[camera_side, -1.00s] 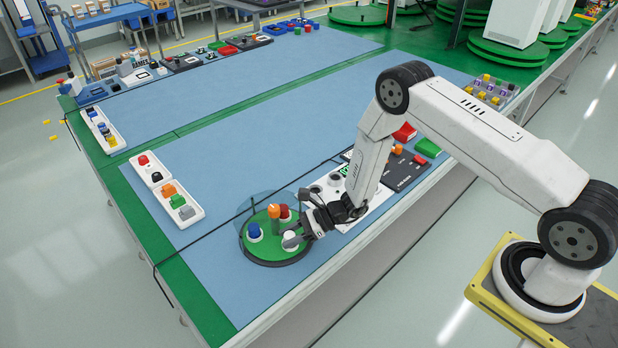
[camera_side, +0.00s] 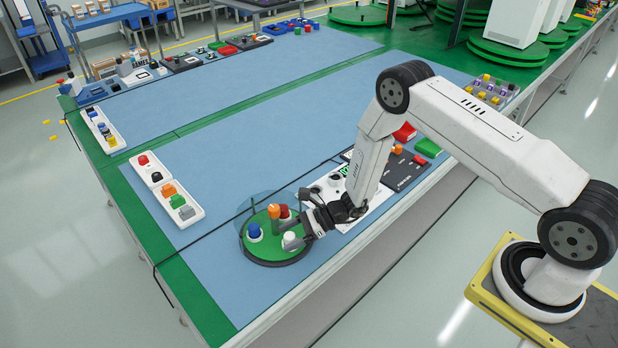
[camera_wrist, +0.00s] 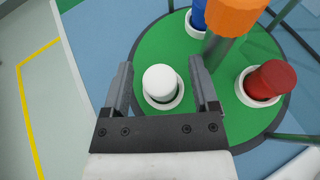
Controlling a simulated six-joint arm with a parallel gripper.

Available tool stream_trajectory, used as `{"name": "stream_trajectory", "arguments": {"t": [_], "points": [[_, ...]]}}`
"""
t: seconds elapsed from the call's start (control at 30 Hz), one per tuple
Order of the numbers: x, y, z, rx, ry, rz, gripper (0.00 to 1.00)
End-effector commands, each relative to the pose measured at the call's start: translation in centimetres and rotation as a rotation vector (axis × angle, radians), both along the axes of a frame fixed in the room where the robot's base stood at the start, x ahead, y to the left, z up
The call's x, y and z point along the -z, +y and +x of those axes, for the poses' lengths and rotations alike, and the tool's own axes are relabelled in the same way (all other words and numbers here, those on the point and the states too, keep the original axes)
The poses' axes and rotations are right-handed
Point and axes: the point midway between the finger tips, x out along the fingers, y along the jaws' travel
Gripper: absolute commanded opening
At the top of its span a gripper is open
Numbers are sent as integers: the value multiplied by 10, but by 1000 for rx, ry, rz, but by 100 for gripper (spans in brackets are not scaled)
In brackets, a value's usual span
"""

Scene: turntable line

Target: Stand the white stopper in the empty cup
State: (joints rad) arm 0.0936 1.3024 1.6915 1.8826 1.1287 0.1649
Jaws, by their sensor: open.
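The white stopper (camera_wrist: 159,80) stands upright in a white ring-shaped cup (camera_wrist: 178,101) on the green round turntable (camera_wrist: 222,125). It also shows in the side view (camera_side: 289,238), near the turntable's front right. My gripper (camera_wrist: 161,66) is open, with one finger on each side of the white stopper and a gap on both sides. In the side view my gripper (camera_side: 296,235) reaches over the turntable from the right. A red stopper (camera_wrist: 271,80) and a blue stopper (camera_wrist: 198,14) sit in white cups on the same turntable. I cannot make out an empty cup on it.
An orange-topped post (camera_wrist: 236,15) rises near the turntable's middle, close to my right finger in the wrist view. A clear guard (camera_side: 262,203) stands behind the turntable. A white panel with round sockets (camera_side: 345,217) lies to the right.

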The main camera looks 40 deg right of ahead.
Motion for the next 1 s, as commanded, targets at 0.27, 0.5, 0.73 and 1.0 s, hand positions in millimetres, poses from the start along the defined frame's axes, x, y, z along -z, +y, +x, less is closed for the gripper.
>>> {"name": "stream_trajectory", "arguments": {"t": [0.27, 0.5, 0.73, 1.0], "points": [[-12, -26, -12, 4, -1, 1, 77], [-26, -58, -28, 5, 0, 0, 77], [-39, -84, -42, 4, -1, 0, 77], [-45, -98, -49, 2, 0, 1, 77]]}}
